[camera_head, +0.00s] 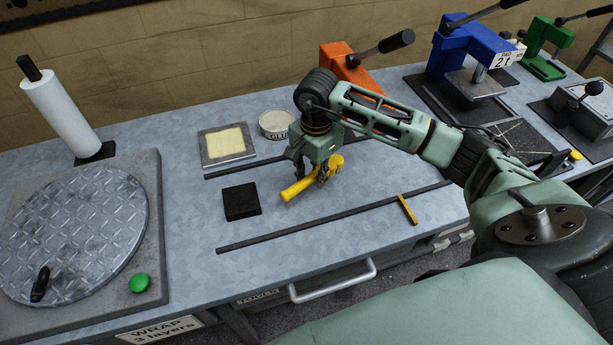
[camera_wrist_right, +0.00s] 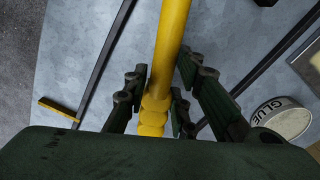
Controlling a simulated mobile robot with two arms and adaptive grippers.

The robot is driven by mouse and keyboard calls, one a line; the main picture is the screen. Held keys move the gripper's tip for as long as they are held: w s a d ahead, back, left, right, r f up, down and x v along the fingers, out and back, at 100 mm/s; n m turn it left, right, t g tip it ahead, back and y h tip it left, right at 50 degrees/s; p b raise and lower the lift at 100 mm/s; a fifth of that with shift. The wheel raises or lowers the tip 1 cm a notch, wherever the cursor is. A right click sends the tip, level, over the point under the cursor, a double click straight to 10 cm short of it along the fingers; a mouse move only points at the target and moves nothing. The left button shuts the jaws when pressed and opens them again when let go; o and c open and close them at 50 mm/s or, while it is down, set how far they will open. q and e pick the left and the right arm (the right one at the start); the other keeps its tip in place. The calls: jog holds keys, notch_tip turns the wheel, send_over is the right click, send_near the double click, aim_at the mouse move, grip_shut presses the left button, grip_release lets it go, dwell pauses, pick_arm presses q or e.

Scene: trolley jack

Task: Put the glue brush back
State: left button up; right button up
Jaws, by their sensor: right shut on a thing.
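My right gripper (camera_head: 322,176) is shut on a yellow rod-shaped tool (camera_head: 298,189), which looks like the glue brush, over the bench between the two dark rails. The tool slants down to the left, with a thicker yellow part behind the fingers. In the right wrist view the tool (camera_wrist_right: 172,35) passes between the fingers (camera_wrist_right: 160,88); no bristles can be made out. I cannot tell whether it touches the bench. The glue tin (camera_head: 276,124), round and labelled GLUE, stands behind and left of the gripper. It also shows in the right wrist view (camera_wrist_right: 284,117). My left gripper is not in view.
A black block (camera_head: 241,202) lies left of the tool, and a tray with a cream pad (camera_head: 228,144) behind it. A yellow-topped stop (camera_head: 408,209) sits at the front rail's right. An orange lever press (camera_head: 338,61) stands behind my right arm. A turntable (camera_head: 75,235) fills the left.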

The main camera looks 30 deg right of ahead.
jog(key=shift+w+a+f, duration=0.4)
jog(key=shift+w+f, duration=0.05)
jog(key=shift+w, duration=0.15)
jog(key=shift+w+a+f, duration=0.35)
jog(key=shift+w+f, duration=0.05)
jog(key=shift+w, duration=0.2)
notch_tip(320, 180, down, 4)
jog(key=shift+r+p, duration=0.15)
jog(key=shift+p, duration=0.85)
jog(key=shift+f, duration=0.3)
jog(key=o, duration=1)
